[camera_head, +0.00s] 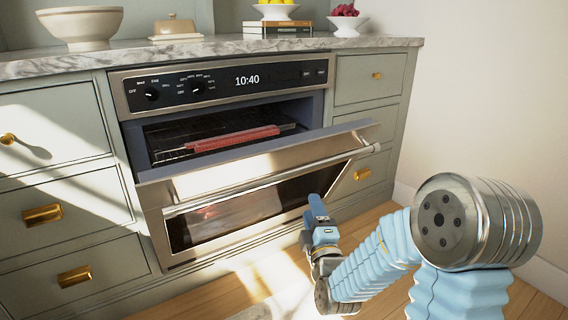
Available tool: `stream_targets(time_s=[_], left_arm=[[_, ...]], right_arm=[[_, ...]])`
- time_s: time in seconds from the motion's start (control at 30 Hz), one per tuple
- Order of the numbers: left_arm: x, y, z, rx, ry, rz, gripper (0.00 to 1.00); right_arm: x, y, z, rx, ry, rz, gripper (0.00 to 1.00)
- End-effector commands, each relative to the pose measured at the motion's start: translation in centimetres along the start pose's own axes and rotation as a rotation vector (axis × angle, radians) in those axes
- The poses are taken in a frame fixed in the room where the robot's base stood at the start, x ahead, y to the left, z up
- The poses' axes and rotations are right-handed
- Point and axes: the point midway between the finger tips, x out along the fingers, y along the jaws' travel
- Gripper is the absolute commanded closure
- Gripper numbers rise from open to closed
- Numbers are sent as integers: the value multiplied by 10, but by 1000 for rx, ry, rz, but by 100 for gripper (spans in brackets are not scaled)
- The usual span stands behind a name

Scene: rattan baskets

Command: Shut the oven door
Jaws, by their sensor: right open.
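The oven (218,85) is built into the grey cabinets below the marble counter. Its door (250,208) is partly open, its top edge tilted out from the oven and the dark cavity showing above it. A metal handle bar (275,177) runs along the upper front of the door. My right gripper (318,205) is open and empty, low in front of the door's lower right part, below the handle. I cannot tell whether it touches the door. My left gripper is out of view.
Inside the oven a rack holds a long red item (235,138). Drawers with brass pulls (43,215) flank the oven. A white bowl (80,27), a butter dish (176,28) and stacked books (278,30) stand on the counter. The wooden floor at front is partly clear.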

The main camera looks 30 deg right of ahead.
Motion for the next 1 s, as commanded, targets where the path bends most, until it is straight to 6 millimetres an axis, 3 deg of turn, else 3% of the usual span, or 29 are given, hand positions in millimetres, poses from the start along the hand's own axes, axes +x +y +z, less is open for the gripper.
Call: stream_targets(time_s=[0.03,0.17,0.5,0.7,1.0], left_arm=[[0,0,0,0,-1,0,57],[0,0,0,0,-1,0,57],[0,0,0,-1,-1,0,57],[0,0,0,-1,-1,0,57],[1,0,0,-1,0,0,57]], right_arm=[[1,8,2,-21,-6,25,48],[13,12,4,-38,-9,38,48],[88,13,4,-35,-9,36,48],[123,13,4,-35,-9,33,48],[138,14,4,-34,-8,31,48]])
